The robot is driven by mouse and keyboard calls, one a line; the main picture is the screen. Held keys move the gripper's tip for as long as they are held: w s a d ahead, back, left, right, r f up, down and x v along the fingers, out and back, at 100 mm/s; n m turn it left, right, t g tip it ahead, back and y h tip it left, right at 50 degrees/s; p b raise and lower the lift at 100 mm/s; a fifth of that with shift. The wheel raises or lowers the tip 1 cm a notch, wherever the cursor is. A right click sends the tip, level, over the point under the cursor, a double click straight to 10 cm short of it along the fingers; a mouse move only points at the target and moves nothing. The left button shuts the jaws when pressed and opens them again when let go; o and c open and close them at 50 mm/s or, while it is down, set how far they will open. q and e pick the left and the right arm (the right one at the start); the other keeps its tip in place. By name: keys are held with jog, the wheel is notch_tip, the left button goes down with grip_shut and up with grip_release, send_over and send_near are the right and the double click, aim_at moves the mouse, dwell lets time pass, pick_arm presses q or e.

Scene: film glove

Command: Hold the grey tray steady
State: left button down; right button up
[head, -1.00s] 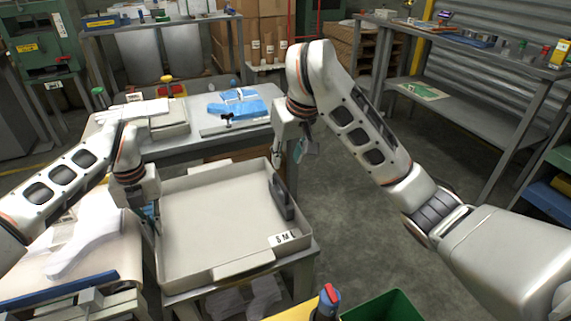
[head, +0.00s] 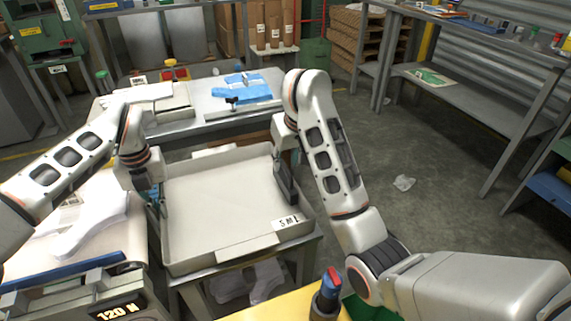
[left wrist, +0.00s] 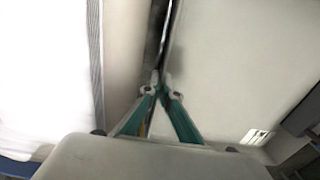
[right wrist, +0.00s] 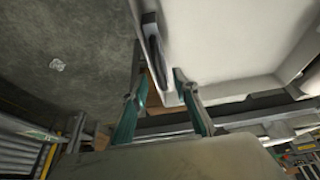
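The grey tray (head: 225,205) rests on a stand in the middle of the head view, with a white letter label on its front right. My left gripper (head: 157,205) is at its left wall; in the left wrist view its fingertips (left wrist: 158,88) are together on the thin wall edge. My right gripper is at the tray's back right corner, its fingertips mostly hidden in the head view. In the right wrist view its fingers (right wrist: 159,74) are apart, with the tray's corner between or just beyond them; contact is unclear.
White glove-shaped pieces (head: 92,222) lie on the surface to the left. A table (head: 195,127) behind bears a blue piece (head: 245,92). A red-topped knob (head: 329,290) stands in front.

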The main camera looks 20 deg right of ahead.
aim_at(285, 177)
jog(key=shift+x, duration=1.2)
grip_shut()
